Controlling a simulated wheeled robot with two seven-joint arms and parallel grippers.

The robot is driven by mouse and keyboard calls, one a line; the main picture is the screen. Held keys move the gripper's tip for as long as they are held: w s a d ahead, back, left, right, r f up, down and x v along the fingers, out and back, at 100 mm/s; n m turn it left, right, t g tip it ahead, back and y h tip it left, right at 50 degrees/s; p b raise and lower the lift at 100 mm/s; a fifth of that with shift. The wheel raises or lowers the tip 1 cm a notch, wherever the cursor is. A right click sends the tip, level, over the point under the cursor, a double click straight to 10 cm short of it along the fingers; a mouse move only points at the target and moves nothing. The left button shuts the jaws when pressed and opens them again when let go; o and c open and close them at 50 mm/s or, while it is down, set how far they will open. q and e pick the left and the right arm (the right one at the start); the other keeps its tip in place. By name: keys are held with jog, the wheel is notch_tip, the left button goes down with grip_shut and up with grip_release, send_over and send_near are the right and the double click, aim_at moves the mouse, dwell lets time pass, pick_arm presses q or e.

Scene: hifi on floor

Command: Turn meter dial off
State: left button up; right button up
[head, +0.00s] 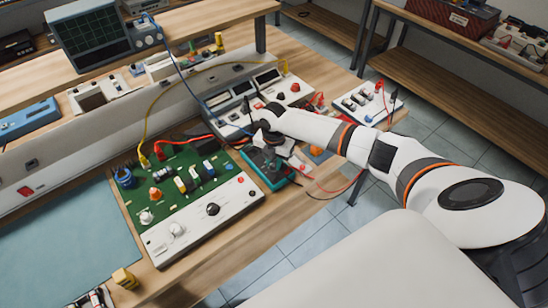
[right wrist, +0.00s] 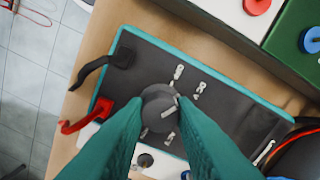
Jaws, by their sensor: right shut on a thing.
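The meter (head: 256,172) is a dark grey case with a teal edge, on the wooden bench just right of the green circuit board in the head view. In the right wrist view its dark face (right wrist: 225,95) fills the middle. A round grey dial (right wrist: 158,113) with a light pointer mark sits there, between white markings. My right gripper (right wrist: 160,106) has its teal fingers shut on the dial, one on each side. In the head view my right gripper (head: 266,148) is above the meter and hides the dial. My left gripper is not in view.
A black plug lead (right wrist: 112,63) and a red plug lead (right wrist: 90,117) stand up at the meter's end. The green circuit board (head: 190,208) is close on the left. Grey instruments (head: 235,115) with cables stand behind. A blue-green mat (head: 60,255) lies clear at left.

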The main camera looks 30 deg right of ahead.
aim_at(273, 163)
jog(key=n+b, duration=0.1)
jog(key=n, duration=0.4)
jog(key=shift+n, duration=0.4)
dwell(0.4)
jog(key=o, duration=1)
notch_tip(273, 163, up, 12)
jog(key=b, duration=0.3)
